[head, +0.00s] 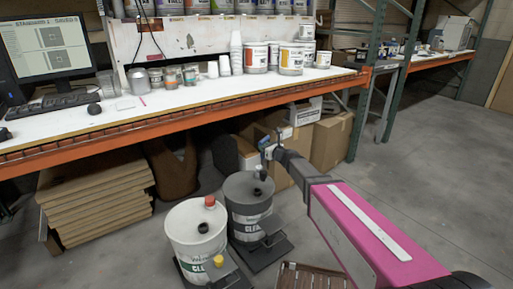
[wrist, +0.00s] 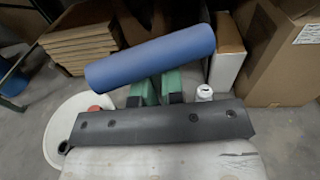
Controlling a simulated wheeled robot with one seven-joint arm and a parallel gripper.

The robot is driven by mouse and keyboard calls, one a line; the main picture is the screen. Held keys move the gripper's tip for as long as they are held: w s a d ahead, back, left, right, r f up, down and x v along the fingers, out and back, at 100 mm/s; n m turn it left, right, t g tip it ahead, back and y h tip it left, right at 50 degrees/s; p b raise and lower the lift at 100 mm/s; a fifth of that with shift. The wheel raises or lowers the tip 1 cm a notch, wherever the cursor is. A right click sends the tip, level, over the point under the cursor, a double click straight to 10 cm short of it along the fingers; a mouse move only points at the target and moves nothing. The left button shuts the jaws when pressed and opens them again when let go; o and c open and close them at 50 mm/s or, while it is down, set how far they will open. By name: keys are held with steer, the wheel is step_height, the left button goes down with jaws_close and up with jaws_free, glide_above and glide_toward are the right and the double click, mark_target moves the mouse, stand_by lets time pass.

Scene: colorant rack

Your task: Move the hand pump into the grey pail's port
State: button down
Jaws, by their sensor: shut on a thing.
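The grey pail (head: 243,215) stands on the floor in the head view, with a dark port (head: 257,191) on its lid. My gripper (head: 268,150) is above this pail. In the wrist view, its green fingers (wrist: 156,90) are shut on a blue cylinder, which I take to be the handle of the hand pump (wrist: 150,55). The handle lies crosswise at the fingertips. The grey pail is mostly hidden in the wrist view.
A white pail (head: 190,240) with a red cap (head: 210,201) and dark port stands left of the grey pail. Cardboard boxes (head: 330,140) are behind, below the orange-edged bench (head: 200,110). Flattened cardboard (head: 98,195) is stacked at left. Open floor (head: 430,160) lies right.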

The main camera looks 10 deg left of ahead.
steer(key=a, duration=0.3)
steer(key=shift+s+a+f, duration=0.1)
steer(key=shift+a+f, duration=0.1)
steer(key=shift+f, duration=4.55)
steer(key=c, duration=1.1)
jaws_free()
steer(key=shift+c, duration=0.2)
steer(key=shift+s+d, duration=0.1)
steer(key=shift+d, duration=0.05)
